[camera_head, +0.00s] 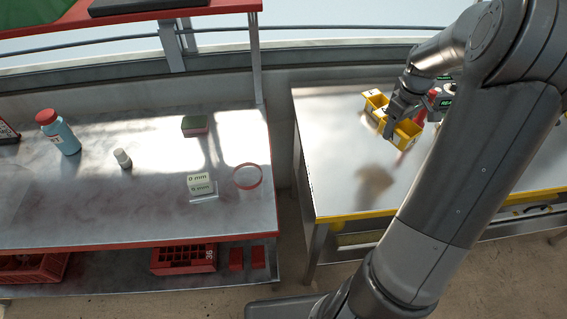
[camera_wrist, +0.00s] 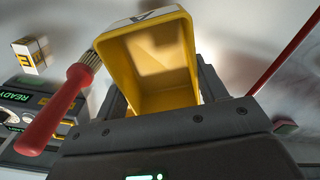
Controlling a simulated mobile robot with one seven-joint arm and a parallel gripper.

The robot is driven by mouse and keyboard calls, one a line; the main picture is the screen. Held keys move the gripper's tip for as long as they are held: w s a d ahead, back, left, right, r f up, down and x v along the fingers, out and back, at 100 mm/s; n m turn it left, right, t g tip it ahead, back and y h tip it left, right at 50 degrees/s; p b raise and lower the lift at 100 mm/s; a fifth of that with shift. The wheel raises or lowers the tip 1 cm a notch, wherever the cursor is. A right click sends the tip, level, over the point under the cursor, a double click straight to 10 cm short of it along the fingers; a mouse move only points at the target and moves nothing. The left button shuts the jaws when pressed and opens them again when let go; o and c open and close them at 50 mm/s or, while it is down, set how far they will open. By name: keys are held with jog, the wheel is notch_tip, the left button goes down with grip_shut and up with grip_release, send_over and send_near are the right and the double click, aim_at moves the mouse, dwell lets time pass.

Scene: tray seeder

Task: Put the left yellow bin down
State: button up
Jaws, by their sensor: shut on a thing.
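My gripper (camera_head: 393,118) is over the metal table on the right in the head view. It is shut on a yellow bin (camera_wrist: 150,82), whose open, empty inside faces the camera in the wrist view, with a dark mark on its pale label. In the head view, yellow bin parts (camera_head: 406,136) show on both sides of my gripper; I cannot tell there whether they belong to one bin or two. A dark blurred patch lies on the table below, and the held bin looks raised above the top.
The metal table (camera_head: 335,150) has a clear left and front part. A red-handled brush (camera_wrist: 52,112) and a device reading READY (camera_wrist: 30,110) are near the bin. The left bench (camera_head: 100,205) holds a bottle (camera_head: 62,135), a sponge (camera_head: 195,126) and a red ring (camera_head: 248,177).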

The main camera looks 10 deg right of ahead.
jog(key=w+a+f+n, duration=0.1)
jog(key=w+a+n, duration=0.15)
jog(key=a, duration=1.05)
jog(key=w+a+f+n, duration=0.15)
jog(key=w+a, duration=0.25)
jog(key=a, duration=0.9)
jog(key=w+a+n, duration=0.3)
jog(key=a, duration=1)
jog(key=n, duration=0.5)
send_over(135, 209)
jog(key=f, duration=0.5)
jog(key=d+f, duration=0.1)
jog(key=f, duration=0.2)
jog(key=shift+w+f, duration=0.2)
jog(key=shift+f, duration=0.05)
jog(key=shift+s+a+f, duration=0.15)
jog(key=shift+a+f, duration=0.15)
jog(key=shift+a, duration=0.2)
jog(key=shift+f, duration=1.95)
jog(key=shift+f, duration=0.15)
